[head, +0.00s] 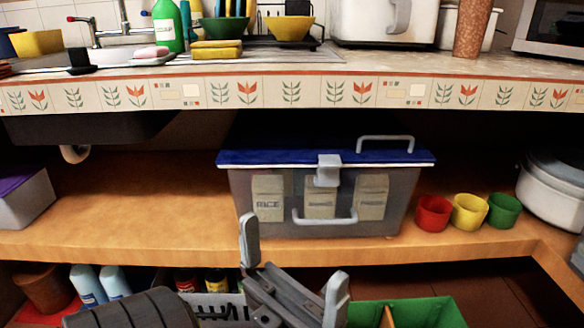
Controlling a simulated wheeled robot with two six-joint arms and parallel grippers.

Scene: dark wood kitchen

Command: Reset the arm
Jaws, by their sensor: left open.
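My left gripper (292,272) is in the lower middle of the head view, with its two grey fingers spread apart and nothing between them. It is in front of the lower shelf edge, below a clear storage box with a blue lid (240,158). Part of my left arm comes in at the bottom left. My right gripper does not show.
The box stands on the wooden shelf (110,205). Red (433,213), yellow (469,211) and green (504,210) cups stand right of it. A green bin (440,312) is below. The counter edge (290,92) overhangs the shelf. The shelf's left part is mostly clear.

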